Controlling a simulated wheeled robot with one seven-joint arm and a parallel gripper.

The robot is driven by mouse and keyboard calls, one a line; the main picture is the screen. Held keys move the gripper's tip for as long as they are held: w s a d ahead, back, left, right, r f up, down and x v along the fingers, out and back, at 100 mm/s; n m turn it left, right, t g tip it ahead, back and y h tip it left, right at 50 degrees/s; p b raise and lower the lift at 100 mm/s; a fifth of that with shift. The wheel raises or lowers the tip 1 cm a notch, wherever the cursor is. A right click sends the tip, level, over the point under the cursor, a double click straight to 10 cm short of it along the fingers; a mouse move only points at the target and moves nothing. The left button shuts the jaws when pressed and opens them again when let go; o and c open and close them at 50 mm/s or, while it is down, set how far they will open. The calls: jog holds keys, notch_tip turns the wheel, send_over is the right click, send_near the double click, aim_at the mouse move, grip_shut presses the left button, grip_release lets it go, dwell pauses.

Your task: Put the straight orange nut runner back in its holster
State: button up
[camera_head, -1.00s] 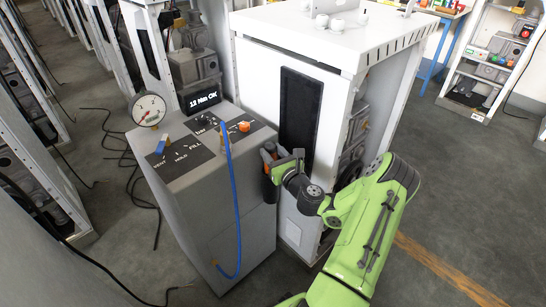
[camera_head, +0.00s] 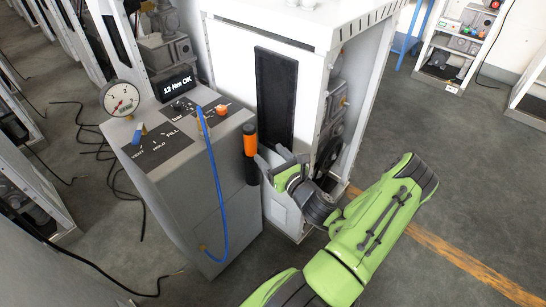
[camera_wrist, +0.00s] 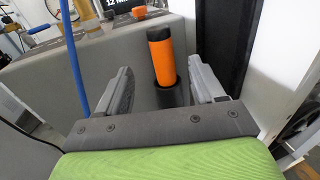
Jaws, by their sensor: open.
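The straight orange nut runner (camera_head: 250,142) stands upright at the right side of the grey console, with its orange body and dark top showing. It also shows in the wrist view (camera_wrist: 162,65). Its lower part is inside a dark cylindrical holster (camera_head: 252,172), which also shows in the wrist view (camera_wrist: 170,95). My gripper (camera_head: 268,170) is open just to the right of the runner and apart from it. In the wrist view its two fingers (camera_wrist: 160,92) stand wide apart, with the runner beyond and between them, touching neither.
The grey console (camera_head: 190,215) carries a gauge (camera_head: 121,99), a lit display (camera_head: 174,84) and an orange knob (camera_head: 222,109). A blue hose (camera_head: 217,185) hangs down its front. A white cabinet (camera_head: 228,65) stands close behind my gripper. Open floor lies to the right.

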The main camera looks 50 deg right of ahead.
jog(key=a+r+n+g+y, duration=0.2)
jog(key=a+n+g+y, duration=0.85)
jog(key=a+n, duration=1.45)
jog(key=s+a+r+n+g+h, duration=0.1)
jog(key=s+r+n+h, duration=0.5)
jog(key=s+r+n, duration=0.7)
jog(key=shift+s+a+r+n, duration=0.25)
jog(key=shift+s+a, duration=0.45)
jog(key=shift+s, duration=0.55)
jog(key=shift+g+h, duration=0.25)
notch_tip(320, 180, up, 14)
jog(key=p, duration=1.3)
jog(key=shift+f+p, duration=0.15)
jog(key=shift+p, duration=0.2)
